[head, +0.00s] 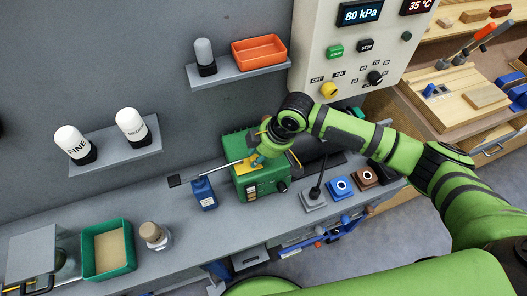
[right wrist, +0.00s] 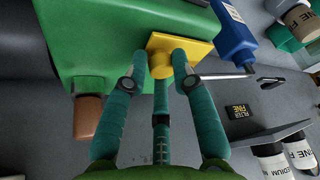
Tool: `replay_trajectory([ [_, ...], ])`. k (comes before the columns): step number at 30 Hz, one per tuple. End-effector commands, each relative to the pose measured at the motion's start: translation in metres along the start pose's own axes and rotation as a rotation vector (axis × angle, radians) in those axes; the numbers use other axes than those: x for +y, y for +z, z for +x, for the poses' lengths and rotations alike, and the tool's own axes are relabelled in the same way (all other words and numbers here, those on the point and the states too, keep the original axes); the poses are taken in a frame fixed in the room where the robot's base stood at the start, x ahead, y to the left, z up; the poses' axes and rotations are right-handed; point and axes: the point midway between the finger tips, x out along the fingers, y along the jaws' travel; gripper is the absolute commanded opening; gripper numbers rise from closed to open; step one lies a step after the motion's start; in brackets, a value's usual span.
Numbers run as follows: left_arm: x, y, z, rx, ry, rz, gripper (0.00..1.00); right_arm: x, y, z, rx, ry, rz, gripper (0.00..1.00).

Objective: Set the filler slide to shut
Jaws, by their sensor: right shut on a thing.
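The filler slide is a yellow plate with a round knob (right wrist: 180,52) on top of the green pump housing (right wrist: 110,40). In the head view the yellow plate (head: 247,166) shows on the green pump (head: 262,184) at the middle of the bench. My right gripper (head: 257,160) comes down from above, and in the right wrist view its teal fingers (right wrist: 168,70) are shut around the knob. The fingers hide part of the knob, and I cannot see an opening under the plate. My left gripper is not in view.
Several small switch blocks (head: 340,187) are to the right. A control panel (head: 350,45) hangs above. A green tray (head: 108,250) is at left.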

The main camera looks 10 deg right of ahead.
Motion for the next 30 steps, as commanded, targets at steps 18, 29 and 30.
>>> replay_trajectory([
  [18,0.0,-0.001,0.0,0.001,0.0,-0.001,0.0,-0.003,-0.003,0.001,0.008,-0.007,-0.004,0.48],
  [29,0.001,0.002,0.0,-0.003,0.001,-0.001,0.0,-0.002,-0.002,-0.033,0.01,-0.003,-0.006,0.48],
  [30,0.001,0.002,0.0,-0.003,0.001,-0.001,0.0,-0.001,-0.002,-0.042,0.009,-0.003,-0.005,0.48],
])
